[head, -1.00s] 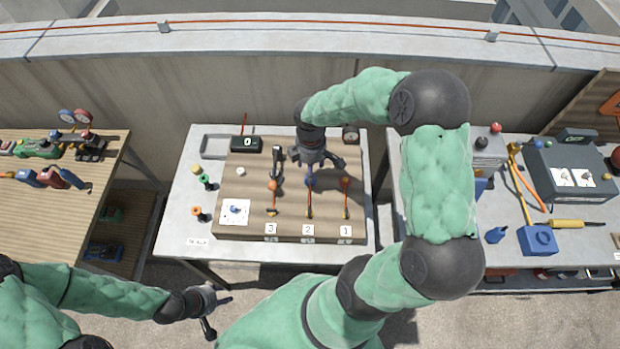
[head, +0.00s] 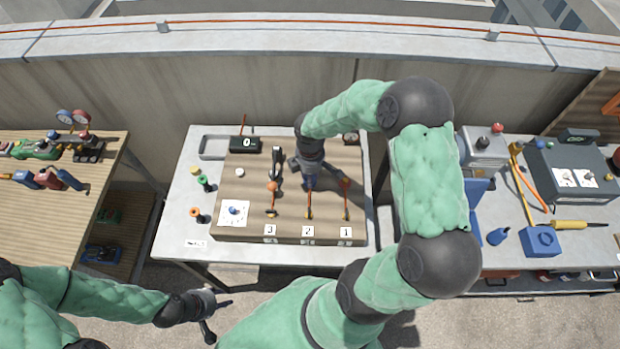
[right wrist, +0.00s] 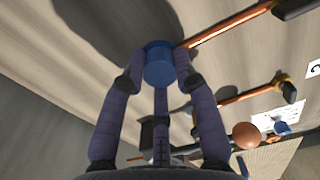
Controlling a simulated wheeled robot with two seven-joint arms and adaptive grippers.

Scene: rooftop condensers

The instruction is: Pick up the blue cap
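The blue cap (right wrist: 159,68) sits at one end of an orange pipe above the wooden board, with my right gripper (right wrist: 160,62) around it in the right wrist view. Two dark fingers press in on opposite sides of the cap and a third lies below it; I see no clear gap. In the head view my right gripper (head: 309,180) points down over the board, above the line marked 2, and mostly hides the cap. My left gripper (head: 220,317) is open and empty at the lower left, in front of the table.
The wooden board (head: 330,229) has orange pipes marked 1, 2 and 3, with an orange ball (head: 272,187) on the left one. A counter box (head: 246,144) stands behind. Tables flank both sides; a blue block (head: 539,242) lies at the right.

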